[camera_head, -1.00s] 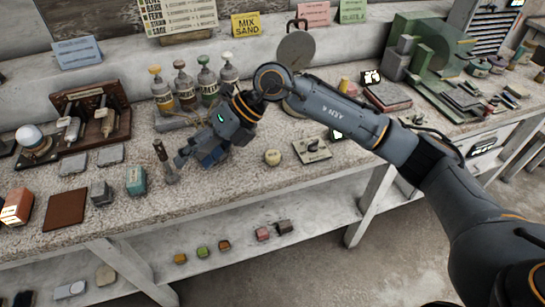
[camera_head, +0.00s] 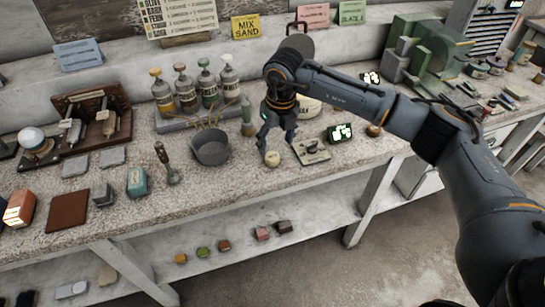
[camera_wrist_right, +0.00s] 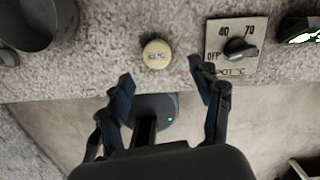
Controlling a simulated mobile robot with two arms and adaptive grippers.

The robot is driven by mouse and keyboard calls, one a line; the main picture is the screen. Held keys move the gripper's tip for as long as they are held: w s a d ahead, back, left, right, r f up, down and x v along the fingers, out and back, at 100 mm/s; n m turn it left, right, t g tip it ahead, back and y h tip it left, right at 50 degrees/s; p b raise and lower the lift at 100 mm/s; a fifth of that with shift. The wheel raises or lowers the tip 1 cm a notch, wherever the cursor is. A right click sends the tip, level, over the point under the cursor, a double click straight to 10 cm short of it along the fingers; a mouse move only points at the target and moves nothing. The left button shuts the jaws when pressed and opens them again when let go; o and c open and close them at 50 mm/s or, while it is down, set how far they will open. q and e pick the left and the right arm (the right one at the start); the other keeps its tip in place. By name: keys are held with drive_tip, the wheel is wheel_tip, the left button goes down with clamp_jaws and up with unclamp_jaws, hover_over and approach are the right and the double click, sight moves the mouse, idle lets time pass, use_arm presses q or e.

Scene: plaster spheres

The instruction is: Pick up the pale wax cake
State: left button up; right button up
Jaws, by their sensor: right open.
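The pale wax cake (camera_head: 272,158) is a small round cream-yellow disc lying on the speckled benchtop near its front edge. In the right wrist view the cake (camera_wrist_right: 156,54) shows faint marks on its top and lies ahead of the fingertips, between their lines. My right gripper (camera_head: 276,143) points down just behind the cake in the head view. In the wrist view my right gripper (camera_wrist_right: 164,84) has its two fingers spread wide with nothing between them. Whether a finger touches the cake is not clear. My left gripper is not in view.
A temperature dial plate (camera_head: 312,151) lies close to the right of the cake. A grey pot (camera_head: 210,147) stands to its left, with a handled tool (camera_head: 166,163) beyond. Bottles (camera_head: 185,88) stand at the back. The benchtop's front edge is close to the cake.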

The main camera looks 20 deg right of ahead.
sight(272, 156)
drive_tip(key=f, duration=0.1)
drive_tip(key=f+p, duration=0.1)
drive_tip(key=f, duration=0.2)
drive_tip(key=shift+w+a+f, duration=0.15)
drive_tip(key=shift+w+a, duration=0.15)
drive_tip(key=shift+w, duration=0.05)
drive_tip(key=shift+w+f+p, duration=0.1)
drive_tip(key=shift+f+p, duration=0.2)
drive_tip(key=shift+f, duration=0.15)
drive_tip(key=c, duration=1.1)
